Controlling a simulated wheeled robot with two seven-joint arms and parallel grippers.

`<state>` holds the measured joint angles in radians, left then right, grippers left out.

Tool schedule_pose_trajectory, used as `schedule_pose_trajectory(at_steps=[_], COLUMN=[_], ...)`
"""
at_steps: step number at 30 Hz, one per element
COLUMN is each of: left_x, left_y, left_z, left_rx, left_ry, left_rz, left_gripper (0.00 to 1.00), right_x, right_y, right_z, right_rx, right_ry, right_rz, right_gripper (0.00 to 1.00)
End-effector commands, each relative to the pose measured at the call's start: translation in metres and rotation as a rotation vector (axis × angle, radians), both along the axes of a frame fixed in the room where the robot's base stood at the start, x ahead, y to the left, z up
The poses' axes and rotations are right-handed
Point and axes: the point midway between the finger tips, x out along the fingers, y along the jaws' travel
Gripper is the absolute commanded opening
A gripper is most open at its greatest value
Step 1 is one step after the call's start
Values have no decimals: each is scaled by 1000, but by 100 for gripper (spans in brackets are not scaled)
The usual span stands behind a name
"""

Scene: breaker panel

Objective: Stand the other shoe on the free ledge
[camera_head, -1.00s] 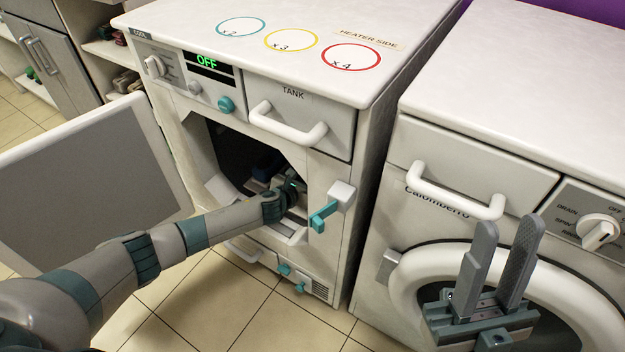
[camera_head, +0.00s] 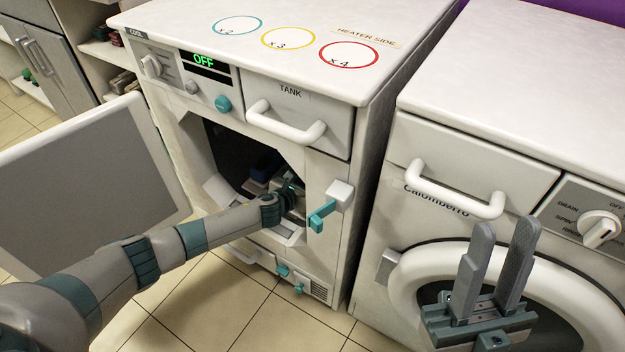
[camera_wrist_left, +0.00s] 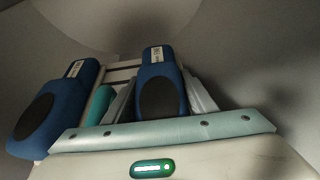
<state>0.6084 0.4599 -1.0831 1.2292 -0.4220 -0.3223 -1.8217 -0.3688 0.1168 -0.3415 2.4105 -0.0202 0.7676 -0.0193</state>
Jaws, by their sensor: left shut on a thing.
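In the left wrist view, two blue shoes with dark soles show inside the drum. One shoe (camera_wrist_left: 159,90) is between the grey fingers of my left gripper (camera_wrist_left: 161,92), which is shut on it. The other shoe (camera_wrist_left: 52,108) is at the left, apart from the gripper, with its sole facing the camera. A pale slatted rack (camera_wrist_left: 122,73) shows behind and between them; its ledges are mostly hidden. In the head view my left gripper (camera_head: 290,192) is inside the dryer opening, and a blue shoe (camera_head: 267,164) shows dimly beyond it. My right gripper (camera_head: 487,275) is open and empty.
The dryer (camera_head: 330,175) has its door (camera_head: 85,185) swung open at the left, beside my left arm. A teal latch (camera_head: 321,215) sticks out right of the opening. A washer (camera_head: 460,160) stands close at the right, behind my right gripper.

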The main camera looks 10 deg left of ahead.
Motion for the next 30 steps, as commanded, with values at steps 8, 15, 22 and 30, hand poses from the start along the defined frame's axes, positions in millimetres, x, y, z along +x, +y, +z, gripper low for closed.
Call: schedule_pose_trajectory(at_steps=[8, 15, 22, 30], left_x=[0, -1, -10, -25], left_y=[0, 0, 4, 9], left_z=[-1, -1, 5, 12], left_rx=[0, 0, 0, 0], left_ry=[-1, 1, 1, 1], left_rz=[0, 0, 0, -1], left_gripper=[73, 73, 73, 73], right_x=[0, 1, 0, 0], right_y=[0, 0, 0, 0], right_z=[-1, -2, 10, 25], right_rx=[0, -3, -2, 0], right_ry=[1, 6, 3, 1], right_rz=[0, 0, 0, 0], right_gripper=[31, 31, 31, 31])
